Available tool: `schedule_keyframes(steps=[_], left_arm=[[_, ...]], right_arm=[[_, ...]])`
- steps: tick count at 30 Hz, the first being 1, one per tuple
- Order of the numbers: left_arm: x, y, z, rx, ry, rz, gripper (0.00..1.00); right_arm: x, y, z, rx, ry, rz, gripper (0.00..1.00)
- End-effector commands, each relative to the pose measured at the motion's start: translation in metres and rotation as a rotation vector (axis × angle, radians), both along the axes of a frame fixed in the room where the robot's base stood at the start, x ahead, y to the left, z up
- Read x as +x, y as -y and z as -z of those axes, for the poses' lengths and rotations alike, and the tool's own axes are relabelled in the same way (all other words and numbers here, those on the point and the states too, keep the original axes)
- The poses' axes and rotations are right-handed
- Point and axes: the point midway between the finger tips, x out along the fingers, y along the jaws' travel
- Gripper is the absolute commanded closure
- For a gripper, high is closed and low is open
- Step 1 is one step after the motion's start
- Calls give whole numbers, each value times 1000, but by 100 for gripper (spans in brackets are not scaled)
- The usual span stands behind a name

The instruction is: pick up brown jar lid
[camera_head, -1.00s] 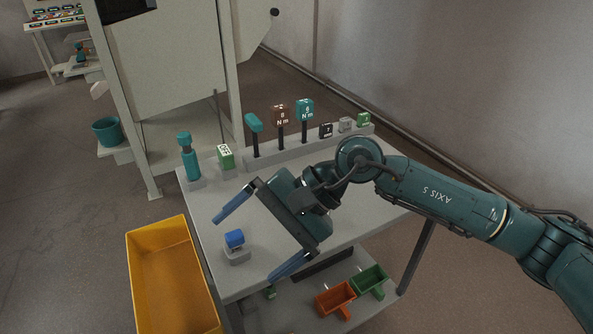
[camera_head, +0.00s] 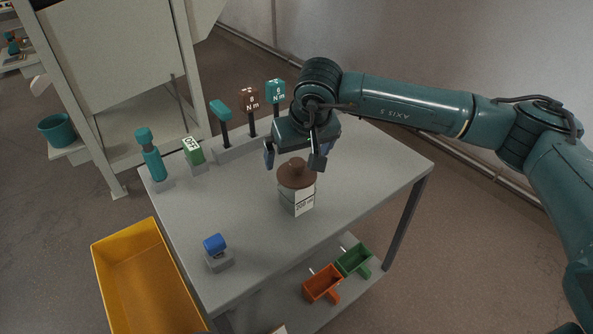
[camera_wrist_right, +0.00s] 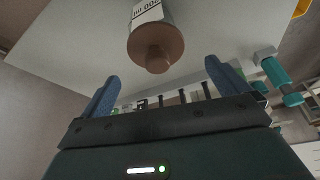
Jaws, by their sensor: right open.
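The brown jar lid (camera_head: 297,173) with its knob sits on a pale labelled jar (camera_head: 297,203) that stands upright on the grey table (camera_head: 255,235). In the right wrist view the brown lid (camera_wrist_right: 156,50) shows beyond the fingertips, near the top centre, with the jar (camera_wrist_right: 147,14) behind it. My right gripper (camera_head: 294,163) is open and empty, its fingers at the far side of the lid and apart from it as far as I can tell. The wrist view shows its blue fingers (camera_wrist_right: 160,72) spread wide. My left gripper is not in view.
A yellow bin (camera_head: 145,275) stands left; orange (camera_head: 322,284) and green bins (camera_head: 353,260) sit below.

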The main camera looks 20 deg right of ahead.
Motion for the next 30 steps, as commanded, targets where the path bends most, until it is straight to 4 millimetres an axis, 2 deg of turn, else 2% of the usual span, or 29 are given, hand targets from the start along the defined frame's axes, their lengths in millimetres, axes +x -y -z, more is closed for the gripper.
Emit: schedule_keyframes(steps=[4, 12, 21, 30], left_arm=[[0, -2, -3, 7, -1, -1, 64], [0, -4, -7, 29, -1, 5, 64], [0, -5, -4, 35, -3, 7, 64], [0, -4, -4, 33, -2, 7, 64]], right_arm=[[4, 1, 11, 1, -3, 1, 0], [18, 3, 46, 3, -2, 2, 0], [20, 3, 50, 2, 0, 0, 0], [20, 3, 50, 3, 0, 1, 25]])
